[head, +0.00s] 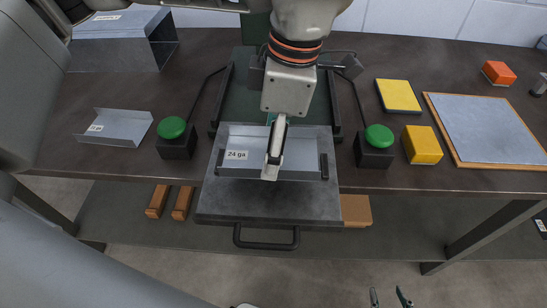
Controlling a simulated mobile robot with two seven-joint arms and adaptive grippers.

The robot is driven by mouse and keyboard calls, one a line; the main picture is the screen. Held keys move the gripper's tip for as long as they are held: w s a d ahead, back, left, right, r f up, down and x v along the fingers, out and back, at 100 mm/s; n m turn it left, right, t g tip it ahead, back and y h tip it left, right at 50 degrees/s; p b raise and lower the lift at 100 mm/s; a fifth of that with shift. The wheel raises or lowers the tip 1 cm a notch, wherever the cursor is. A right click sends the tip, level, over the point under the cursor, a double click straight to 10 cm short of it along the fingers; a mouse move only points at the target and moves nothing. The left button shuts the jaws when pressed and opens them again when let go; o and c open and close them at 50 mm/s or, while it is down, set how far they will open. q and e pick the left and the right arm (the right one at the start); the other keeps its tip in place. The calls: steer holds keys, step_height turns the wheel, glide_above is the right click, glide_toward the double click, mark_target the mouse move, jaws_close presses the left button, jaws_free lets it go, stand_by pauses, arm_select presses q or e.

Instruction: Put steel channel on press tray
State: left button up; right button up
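A steel channel labelled "24 ga" (305,150) lies on the dark press tray (268,208), between two small dark stops. The tray juts over the table's front edge, with a handle (267,244) at its front. A second, smaller steel channel (125,126) lies on the table at the left.
Green-button boxes (176,140) and (374,149) flank the tray. A large metal duct (115,50) stands at the back left. Wooden blocks (157,201) lie on the lower shelf.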

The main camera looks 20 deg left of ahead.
mark_target(283, 157)
arm_select(q)
steer(key=shift+f, duration=0.45)
step_height(283, 157, down, 4)
steer(key=shift+r+b, duration=0.1)
steer(key=shift+b, duration=0.25)
steer(key=o, duration=1.2)
steer(key=r, duration=0.4)
steer(key=d+r+p, duration=0.1)
steer(key=r, duration=0.7)
steer(key=shift+w+d+p, duration=0.2)
steer(key=shift+d+p, duration=0.2)
